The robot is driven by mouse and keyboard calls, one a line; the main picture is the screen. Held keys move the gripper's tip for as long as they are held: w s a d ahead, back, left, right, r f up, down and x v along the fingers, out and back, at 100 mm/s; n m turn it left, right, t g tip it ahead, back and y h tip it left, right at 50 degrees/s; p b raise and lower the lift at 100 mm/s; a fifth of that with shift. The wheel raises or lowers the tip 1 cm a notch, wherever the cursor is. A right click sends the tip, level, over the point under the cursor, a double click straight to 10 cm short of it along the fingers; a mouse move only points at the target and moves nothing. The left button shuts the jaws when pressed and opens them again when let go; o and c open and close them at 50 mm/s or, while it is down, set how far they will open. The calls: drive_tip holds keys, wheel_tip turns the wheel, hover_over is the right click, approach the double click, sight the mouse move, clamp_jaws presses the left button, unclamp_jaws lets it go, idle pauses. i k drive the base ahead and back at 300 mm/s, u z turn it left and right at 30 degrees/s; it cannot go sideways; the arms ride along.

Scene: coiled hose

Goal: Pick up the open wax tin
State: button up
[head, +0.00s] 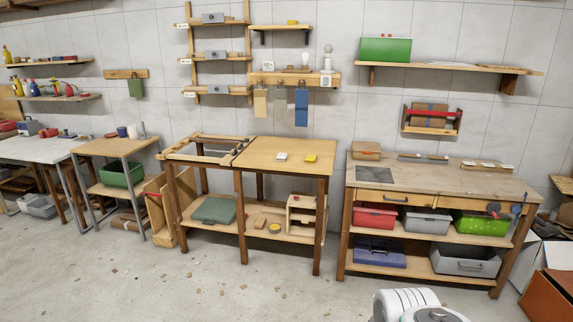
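A small round tin with a yellow top face (275,227), which looks like the open wax tin, sits on the lower shelf of the middle wooden workbench. It is too small to make out its rim or contents clearly. A small brown block (260,223) lies just to its left, and a small wooden open-fronted box (302,203) stands to its right. The bench top is above it. White parts of my own body show at the bottom edge, right of centre, far from the tin. My gripper cannot be made out.
The middle workbench (265,153) has front legs near the shelf and a white block (282,157) and yellow block (312,158) on top. A green case (214,210) lies on the shelf's left. A drawer bench (400,184) stands right. The floor in front is open, with small scraps.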

sight(274, 228)
drive_tip(key=i, duration=3.7)
drive_tip(key=u, duration=2.9)
